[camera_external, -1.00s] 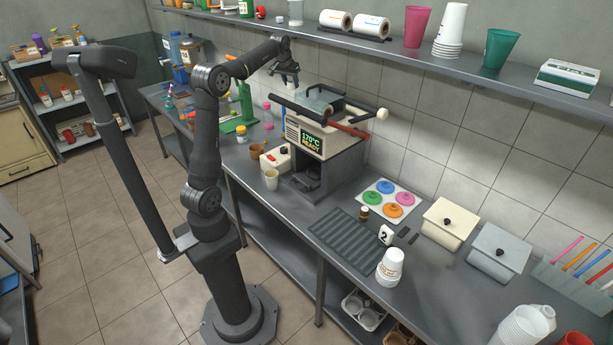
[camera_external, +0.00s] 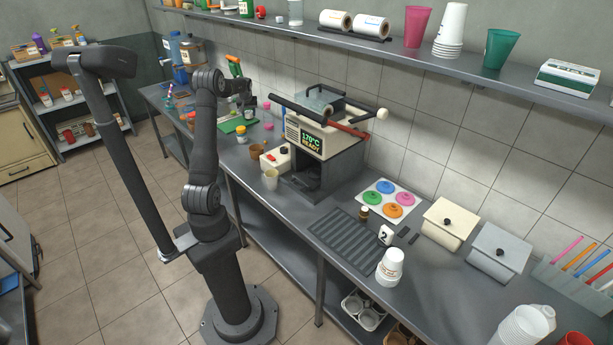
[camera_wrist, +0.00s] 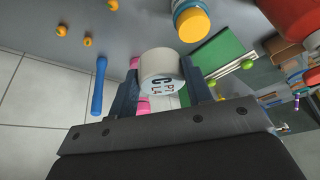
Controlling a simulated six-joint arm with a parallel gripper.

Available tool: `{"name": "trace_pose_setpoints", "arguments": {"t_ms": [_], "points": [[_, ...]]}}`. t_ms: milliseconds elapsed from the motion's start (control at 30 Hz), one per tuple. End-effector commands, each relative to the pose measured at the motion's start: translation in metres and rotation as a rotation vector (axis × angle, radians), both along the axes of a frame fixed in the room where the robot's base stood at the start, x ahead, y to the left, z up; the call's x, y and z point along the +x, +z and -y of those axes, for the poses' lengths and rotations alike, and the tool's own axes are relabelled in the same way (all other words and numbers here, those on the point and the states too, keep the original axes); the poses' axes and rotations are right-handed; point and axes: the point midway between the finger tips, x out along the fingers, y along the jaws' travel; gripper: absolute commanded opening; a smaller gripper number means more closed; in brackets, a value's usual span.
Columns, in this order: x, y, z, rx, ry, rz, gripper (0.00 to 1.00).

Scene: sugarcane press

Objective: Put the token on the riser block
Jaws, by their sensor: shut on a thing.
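A short white cylinder with black lettering on its end face, which I take to be the token (camera_wrist: 161,66), sits between the two blue-grey fingers of my gripper (camera_wrist: 160,84) in the wrist view. The fingers are shut on its sides. In the external view my gripper (camera_external: 248,108) hangs over the far left part of the counter, left of the press; the token is too small to make out there. I cannot pick out the riser block with certainty in either view.
The press (camera_external: 322,150) stands right of my gripper. A green board (camera_wrist: 222,55), a yellow-capped jar (camera_wrist: 192,22), a red container (camera_wrist: 285,18) and a blue bar (camera_wrist: 98,88) lie around the token in the wrist view. A shelf (camera_external: 420,50) runs along the wall.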

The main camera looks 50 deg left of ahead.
Motion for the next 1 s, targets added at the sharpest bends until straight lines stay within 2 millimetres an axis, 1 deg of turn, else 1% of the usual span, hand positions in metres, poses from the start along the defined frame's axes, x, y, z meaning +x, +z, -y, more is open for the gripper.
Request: {"name": "trace_pose_setpoints", "arguments": {"t_ms": [33, 200, 300, 400, 567, 800, 867, 1000], "points": [[-0.004, -0.009, -0.013, -0.002, 0.005, -0.002, 0.23], [-0.015, -0.031, -0.05, -0.002, 0.003, -0.001, 0.23], [-0.019, -0.042, -0.066, -0.002, 0.002, -0.001, 0.23], [-0.021, -0.047, -0.076, -0.001, 0.0, -0.001, 0.23], [-0.023, -0.055, -0.08, -0.001, -0.002, -0.002, 0.23], [-0.023, -0.087, -0.08, -0.002, -0.002, -0.002, 0.23], [-0.022, -0.09, -0.08, -0.001, -0.001, -0.001, 0.23], [-0.022, -0.09, -0.08, 0.001, -0.002, 0.0, 0.23]]}}
